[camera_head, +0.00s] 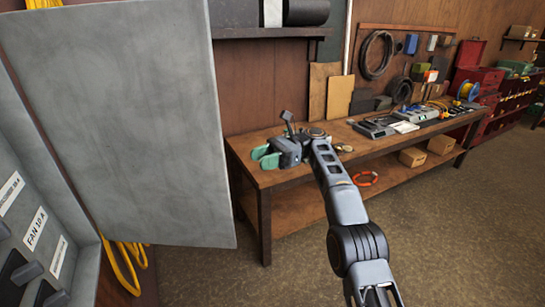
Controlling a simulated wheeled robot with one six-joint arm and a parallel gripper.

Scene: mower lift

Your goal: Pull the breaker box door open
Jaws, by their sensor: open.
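The breaker box door (125,120) is a large flat grey panel at the left. It stands swung open, out from the right side of the breaker box (85,265). The box interior shows at the lower left, with white labels, one reading "FAN 10 A" (36,229), and dark switches. My gripper (262,157) has green fingertips spread apart with nothing between them. It is to the right of the door's free edge, with a gap in the picture. I see no contact with the door. No handle is visible on this face of the door.
A wooden workbench (285,178) with tools stands behind my gripper along the wall. Red tool chests (478,82) are at the right. Yellow cable (128,265) hangs below the door. The floor (455,225) at the right is clear.

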